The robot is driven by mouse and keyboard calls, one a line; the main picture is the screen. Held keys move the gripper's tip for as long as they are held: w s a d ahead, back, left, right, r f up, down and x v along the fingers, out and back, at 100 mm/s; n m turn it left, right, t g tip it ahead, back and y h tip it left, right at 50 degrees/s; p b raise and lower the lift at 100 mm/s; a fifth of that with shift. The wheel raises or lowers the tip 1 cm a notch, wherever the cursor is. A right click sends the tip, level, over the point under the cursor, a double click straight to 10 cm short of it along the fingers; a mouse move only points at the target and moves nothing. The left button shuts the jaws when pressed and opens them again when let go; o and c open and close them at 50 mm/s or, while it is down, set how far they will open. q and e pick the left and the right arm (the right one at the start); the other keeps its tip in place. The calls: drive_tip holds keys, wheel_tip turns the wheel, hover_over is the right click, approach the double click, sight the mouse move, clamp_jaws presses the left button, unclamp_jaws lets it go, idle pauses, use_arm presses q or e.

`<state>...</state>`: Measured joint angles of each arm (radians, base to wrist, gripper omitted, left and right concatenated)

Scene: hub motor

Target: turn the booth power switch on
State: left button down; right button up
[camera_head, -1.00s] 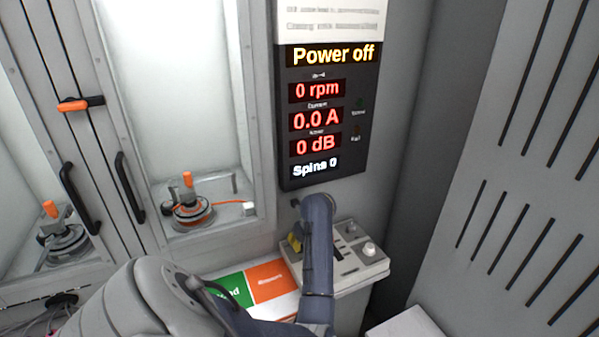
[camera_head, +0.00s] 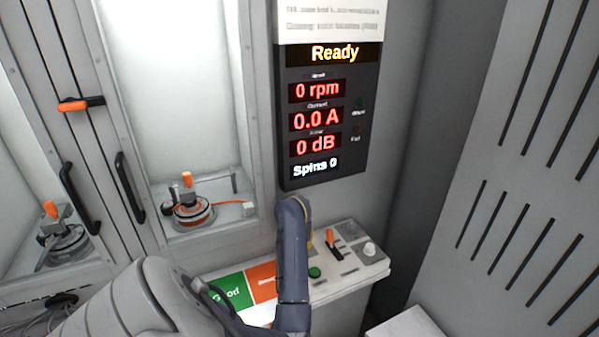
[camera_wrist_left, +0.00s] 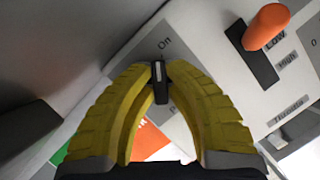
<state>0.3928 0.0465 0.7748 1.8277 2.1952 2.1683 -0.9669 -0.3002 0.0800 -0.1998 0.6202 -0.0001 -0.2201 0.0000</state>
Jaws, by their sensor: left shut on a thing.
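The power switch (camera_wrist_left: 159,92) is a small dark toggle with a pale stripe, next to the printed "On" label on the light control panel (camera_wrist_left: 205,45) in the left wrist view. My left gripper (camera_wrist_left: 157,74) has yellow fingers shut on the toggle, their tips meeting around it. In the head view my left forearm hides the switch and most of the gripper; only a bit of yellow finger shows. The display (camera_head: 325,115) reads "Ready", 0 rpm, 0.0 A, 0 dB and "Spins 0". My right gripper is not in view.
An orange-handled lever (camera_wrist_left: 266,26) by Low and High labels stands close to the right of my fingers. The panel also has a green button (camera_head: 314,272) and a pale knob (camera_head: 369,249). Green (camera_head: 229,290) and orange areas lie left. A hub motor (camera_head: 192,211) sits behind.

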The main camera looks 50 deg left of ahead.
use_arm(q)
drive_tip(key=shift+m+h, duration=0.3)
drive_tip(key=shift+m, duration=0.3)
drive_tip(key=shift+f+m, duration=0.1)
drive_tip(key=shift+m, duration=0.2)
drive_tip(key=c, duration=1.4)
unclamp_jaws()
